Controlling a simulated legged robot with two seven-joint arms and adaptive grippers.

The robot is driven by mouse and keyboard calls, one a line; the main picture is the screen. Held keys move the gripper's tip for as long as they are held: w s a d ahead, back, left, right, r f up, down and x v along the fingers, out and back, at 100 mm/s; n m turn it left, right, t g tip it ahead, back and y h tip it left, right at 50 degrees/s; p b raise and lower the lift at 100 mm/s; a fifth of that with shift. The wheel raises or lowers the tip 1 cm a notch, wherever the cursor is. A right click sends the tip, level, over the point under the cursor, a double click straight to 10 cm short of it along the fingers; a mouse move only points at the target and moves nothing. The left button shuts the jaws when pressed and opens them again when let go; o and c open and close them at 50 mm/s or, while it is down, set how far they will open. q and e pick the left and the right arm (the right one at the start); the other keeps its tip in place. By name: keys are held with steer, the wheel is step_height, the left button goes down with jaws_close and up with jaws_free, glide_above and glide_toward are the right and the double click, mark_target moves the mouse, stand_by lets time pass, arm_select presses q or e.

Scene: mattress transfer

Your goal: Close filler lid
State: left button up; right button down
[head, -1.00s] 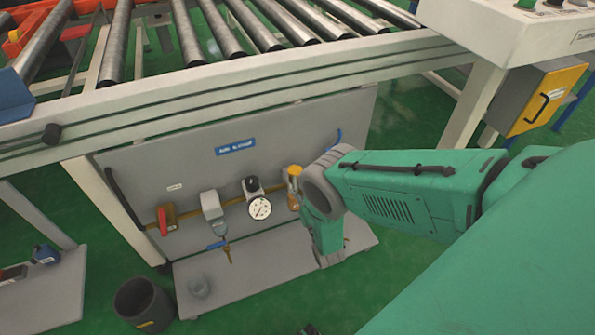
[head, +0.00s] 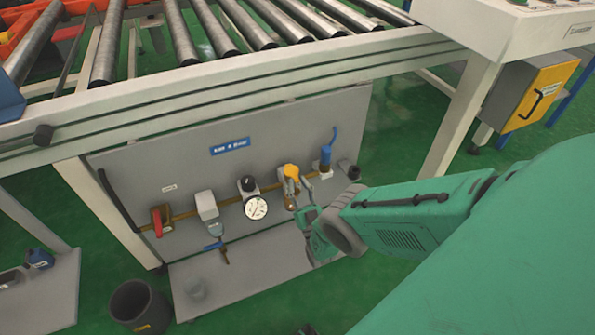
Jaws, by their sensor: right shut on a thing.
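The filler (head: 289,202) is a small fitting on the grey panel, right of the round gauge. Its yellow lid (head: 291,172) shows at the top and looks tilted; how far it stands open is too small to tell. My right gripper (head: 304,210) is at the filler's right side, close against it. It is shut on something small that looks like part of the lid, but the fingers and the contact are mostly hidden. My left gripper is not in view.
The grey panel (head: 130,172) carries a red-handled valve (head: 161,220), a grey filter unit (head: 208,208), a white gauge (head: 256,208) and a blue-topped fitting (head: 325,158). A roller conveyor frame (head: 250,82) runs above. A dark bucket (head: 140,308) stands at lower left.

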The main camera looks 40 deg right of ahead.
steer(key=shift+a+f, duration=0.1)
steer(key=shift+f, duration=0.1)
steer(key=c, duration=1.5)
jaws_free()
steer(key=shift+r, duration=0.1)
